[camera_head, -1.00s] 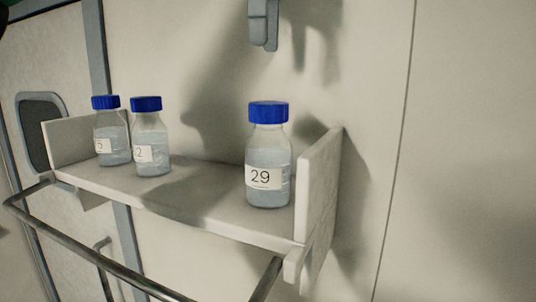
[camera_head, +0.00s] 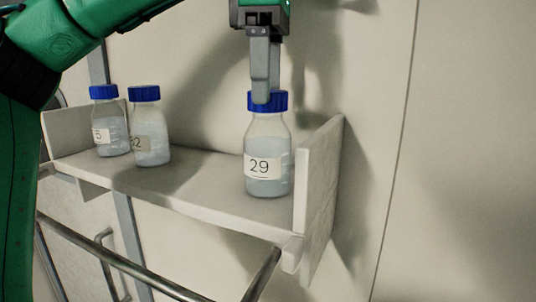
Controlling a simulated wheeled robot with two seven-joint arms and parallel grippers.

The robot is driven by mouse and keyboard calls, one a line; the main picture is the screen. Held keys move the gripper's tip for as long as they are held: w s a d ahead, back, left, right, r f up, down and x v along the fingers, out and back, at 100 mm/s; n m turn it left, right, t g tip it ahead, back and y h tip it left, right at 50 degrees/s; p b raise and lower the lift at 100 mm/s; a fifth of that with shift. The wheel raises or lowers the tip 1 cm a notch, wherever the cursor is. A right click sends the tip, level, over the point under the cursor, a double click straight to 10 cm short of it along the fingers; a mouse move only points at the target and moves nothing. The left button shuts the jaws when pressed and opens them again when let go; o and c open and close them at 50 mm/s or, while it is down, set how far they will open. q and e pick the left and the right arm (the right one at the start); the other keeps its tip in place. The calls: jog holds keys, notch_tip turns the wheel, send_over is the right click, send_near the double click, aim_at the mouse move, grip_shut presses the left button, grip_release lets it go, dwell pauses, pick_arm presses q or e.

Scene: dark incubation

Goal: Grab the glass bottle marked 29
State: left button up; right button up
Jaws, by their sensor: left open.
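The glass bottle marked 29 (camera_head: 267,165) stands upright at the right end of a wall shelf (camera_head: 215,187). It has a blue cap (camera_head: 281,101), clear liquid and a white label. My left gripper (camera_head: 266,98) points straight down at the cap from above, and its near finger overlaps the cap's front in the picture. The jaws are open. The far finger is hidden, so I cannot tell whether the fingers touch the cap. My right gripper is out of view.
Two similar blue-capped bottles stand at the shelf's left, one with a label ending in 5 (camera_head: 109,128) and one marked 32 (camera_head: 149,130). An upright end panel (camera_head: 318,185) is close right of bottle 29. A metal rail (camera_head: 125,265) runs in front.

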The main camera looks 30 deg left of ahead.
aim_at(268, 143)
pick_arm(q)
jog(key=shift+w+a+f, duration=0.1)
jog(key=shift+w+f, duration=0.05)
jog(key=shift+f, duration=1.8)
grip_shut()
